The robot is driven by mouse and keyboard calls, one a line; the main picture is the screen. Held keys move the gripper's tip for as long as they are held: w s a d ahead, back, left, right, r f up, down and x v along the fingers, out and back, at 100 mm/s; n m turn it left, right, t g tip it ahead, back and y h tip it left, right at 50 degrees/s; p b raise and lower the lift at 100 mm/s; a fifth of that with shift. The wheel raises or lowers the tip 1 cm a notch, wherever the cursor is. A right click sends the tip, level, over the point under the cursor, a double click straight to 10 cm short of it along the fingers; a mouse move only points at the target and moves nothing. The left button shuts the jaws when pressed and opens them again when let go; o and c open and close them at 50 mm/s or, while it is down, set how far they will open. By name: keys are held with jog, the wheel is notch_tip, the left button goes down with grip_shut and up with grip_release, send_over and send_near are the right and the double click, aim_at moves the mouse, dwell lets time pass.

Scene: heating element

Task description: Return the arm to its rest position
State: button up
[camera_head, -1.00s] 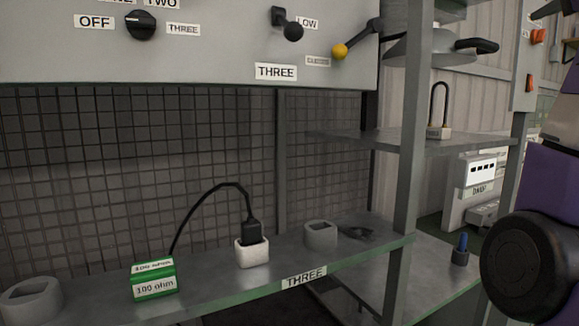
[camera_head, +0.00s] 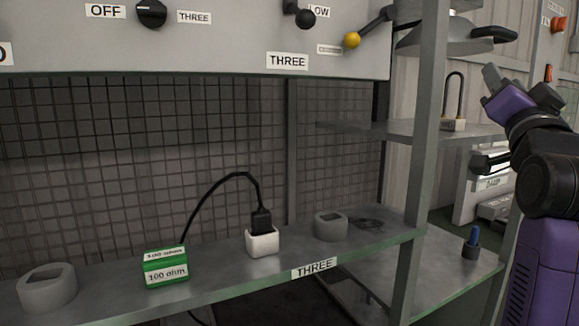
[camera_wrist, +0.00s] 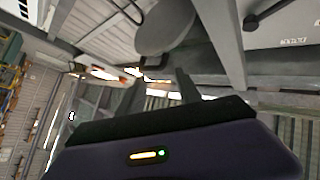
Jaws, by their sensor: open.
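My gripper (camera_head: 497,92) is raised at the right side of the head view, in front of the shelving and the wall. My purple and black arm is bent below it. In the wrist view two dark fingers of my gripper (camera_wrist: 159,90) stand apart with nothing between them. In the head view the fingers are small and partly hidden by the purple wrist.
The shelf (camera_head: 215,292) labelled THREE holds a green 100 ohm block (camera_head: 166,272), a white socket with a black plug (camera_head: 262,242) and grey holders (camera_head: 331,227). A grey post (camera_head: 428,150) stands left of my arm. A control panel (camera_head: 230,45) hangs above.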

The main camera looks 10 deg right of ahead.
jog(key=s+a+f+n+y, duration=0.2)
jog(key=s+a+f+n, duration=0.15)
jog(key=f, duration=0.75)
jog(key=s+a+f+n+y, duration=0.2)
jog(key=s+a+f, duration=0.25)
jog(key=f, duration=0.65)
jog(key=s+a+f+n+y, duration=0.25)
jog(key=s+a+f, duration=0.2)
jog(key=f, duration=0.65)
jog(key=s+a+f+n+g+y, duration=0.1)
jog(key=s+a+f+g, duration=0.1)
jog(key=s+f, duration=0.5)
jog(key=s+a+f+n+g+y, duration=0.1)
jog(key=s+a+f, duration=0.3)
jog(key=s, duration=1)
jog(key=s+a+f+n+g+y, duration=0.1)
jog(key=s+a+f+g, duration=0.2)
jog(key=s+f, duration=0.7)
jog(key=shift+s+a+f+g+y, duration=0.2)
jog(key=shift+s+f+g+y, duration=0.25)
jog(key=shift+s, duration=0.35)
